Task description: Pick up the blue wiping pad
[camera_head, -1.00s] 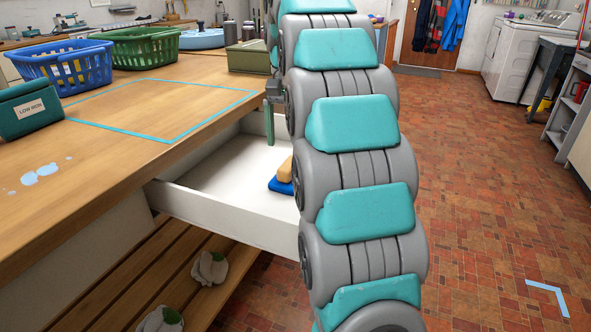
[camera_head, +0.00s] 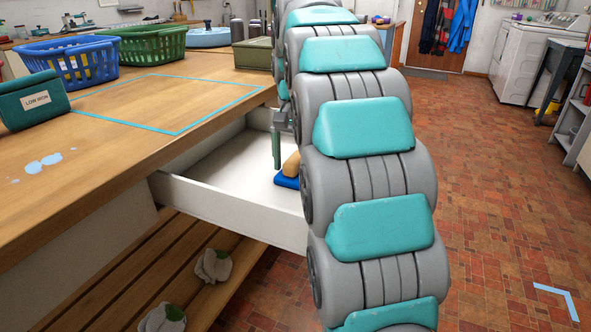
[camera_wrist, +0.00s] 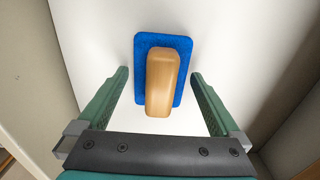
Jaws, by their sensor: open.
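The blue wiping pad (camera_wrist: 182,43) lies flat in the open white drawer, with a tan wooden handle (camera_wrist: 161,82) on top. In the head view the pad (camera_head: 285,183) shows partly, its right side hidden behind my arm. My gripper (camera_wrist: 159,80) is open, its two green fingers apart on either side of the pad's handle in the wrist view, touching neither. In the head view one green finger (camera_head: 277,150) hangs over the drawer just left of the pad; the rest is hidden by my arm.
The white drawer (camera_head: 235,213) is pulled out from the wooden workbench (camera_head: 95,150), with walls around the pad. A blue basket (camera_head: 70,64), a green basket (camera_head: 145,45) and a teal pouch (camera_head: 30,100) stand on the bench.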

